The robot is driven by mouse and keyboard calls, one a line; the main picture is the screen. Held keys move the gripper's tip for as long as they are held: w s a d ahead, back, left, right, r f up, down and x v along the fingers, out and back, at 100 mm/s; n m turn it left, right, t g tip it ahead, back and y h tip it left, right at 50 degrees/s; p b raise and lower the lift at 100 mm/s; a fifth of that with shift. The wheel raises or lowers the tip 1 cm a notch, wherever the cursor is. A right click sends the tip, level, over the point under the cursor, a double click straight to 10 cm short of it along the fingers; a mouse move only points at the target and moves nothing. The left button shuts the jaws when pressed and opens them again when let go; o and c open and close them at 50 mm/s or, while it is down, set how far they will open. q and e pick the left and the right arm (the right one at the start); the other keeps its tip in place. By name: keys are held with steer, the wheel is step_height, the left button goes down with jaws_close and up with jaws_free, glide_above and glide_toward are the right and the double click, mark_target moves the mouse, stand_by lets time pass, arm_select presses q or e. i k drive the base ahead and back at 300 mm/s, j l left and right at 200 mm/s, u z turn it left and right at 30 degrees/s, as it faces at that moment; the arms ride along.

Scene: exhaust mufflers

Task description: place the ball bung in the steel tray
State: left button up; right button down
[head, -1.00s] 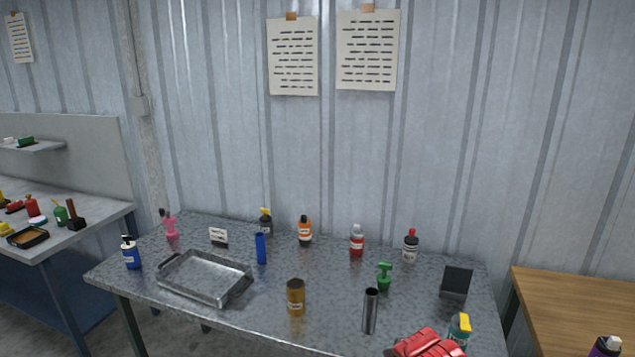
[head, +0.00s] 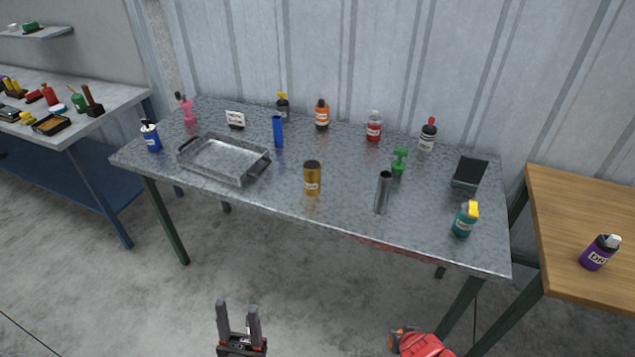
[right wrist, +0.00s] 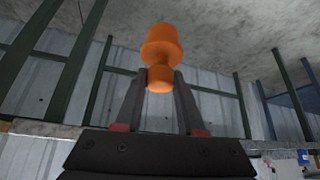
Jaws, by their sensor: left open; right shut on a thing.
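The steel tray (head: 181,160) is a shallow, empty rectangular tray at the left of the metal table. An orange, stepped, rounded piece, which I take to be the ball bung (right wrist: 161,43), is held upright between the fingertips of my right gripper (right wrist: 160,82) in the right wrist view. In the head view my red right arm shows at the bottom, in front of the table and well right of the tray; its fingers cannot be made out there. My left gripper (head: 238,308) is open and empty, below and in front of the table.
A steel tube (head: 382,192) and teal bottle (head: 463,220) stand further right. More bottles line the back.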

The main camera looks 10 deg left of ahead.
mark_target(224, 161)
steer(key=i+j+z, duration=0.1)
steer(key=j+z, duration=0.3)
steer(key=i+j+z, duration=0.1)
steer(key=j+z, duration=0.45)
steer(key=j, duration=1.35)
steer(key=j+z, duration=0.15)
steer(key=j, duration=1.4)
